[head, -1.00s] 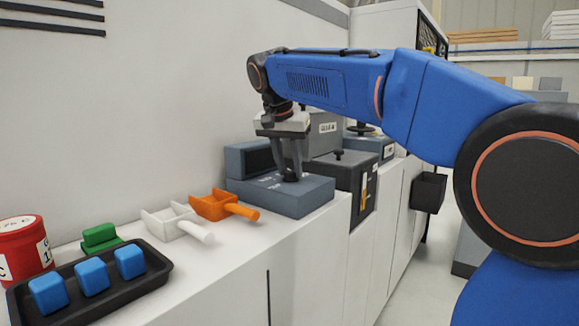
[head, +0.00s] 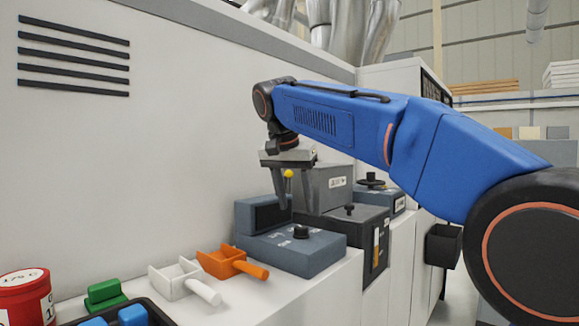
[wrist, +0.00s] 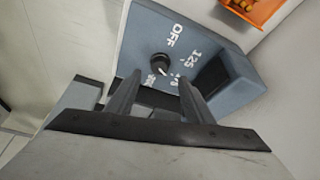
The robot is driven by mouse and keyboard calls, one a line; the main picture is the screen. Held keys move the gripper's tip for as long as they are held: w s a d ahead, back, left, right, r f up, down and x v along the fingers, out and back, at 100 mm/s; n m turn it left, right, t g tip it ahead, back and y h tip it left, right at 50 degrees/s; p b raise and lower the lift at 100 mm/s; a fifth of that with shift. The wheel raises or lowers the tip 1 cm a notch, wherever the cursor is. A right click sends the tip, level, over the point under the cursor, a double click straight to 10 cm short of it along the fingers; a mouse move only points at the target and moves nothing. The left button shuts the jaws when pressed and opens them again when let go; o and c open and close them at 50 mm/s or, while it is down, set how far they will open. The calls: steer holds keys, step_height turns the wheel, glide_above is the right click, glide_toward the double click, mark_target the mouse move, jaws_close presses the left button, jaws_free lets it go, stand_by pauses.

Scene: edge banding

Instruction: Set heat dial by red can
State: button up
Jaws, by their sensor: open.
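The heat dial (head: 300,232) is a small black knob on top of a grey-blue control box (head: 318,257). In the wrist view the dial (wrist: 160,66) has a light mark, with white lettering around it: OFF, 125 and further numbers partly hidden by a finger. My gripper (head: 294,204) is open and empty above the dial; in the wrist view its fingers point toward the box, apart from the knob. The red can (head: 24,294) stands at the lower left, its lid label reading about 175 C.
An orange scoop (head: 222,262) and a white scoop (head: 176,279) lie left of the box. A green block (head: 104,293) and a black tray (head: 160,313) with blue blocks are nearer. A darker box (head: 362,232) with a knob stands to the right.

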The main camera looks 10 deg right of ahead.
steer(key=v, duration=1)
steer(key=shift+r, duration=0.15)
steer(key=shift+s, duration=0.15)
steer(key=s+d+f+n+y, duration=0.1)
steer(key=s+d+f, duration=0.3)
steer(key=s+f, duration=0.5)
steer(key=s+d+f+n+t+y, duration=0.1)
steer(key=s+d+f+n, duration=0.2)
steer(key=s+f, duration=0.6)
steer(key=s+d+f+n, duration=0.3)
steer(key=s+f, duration=0.7)
steer(key=f, duration=1.7)
steer(key=shift+d+f+n+y, duration=0.25)
steer(key=shift+d+n+y, duration=0.15)
steer(key=shift+d, duration=0.45)
steer(key=shift+c, duration=0.6)
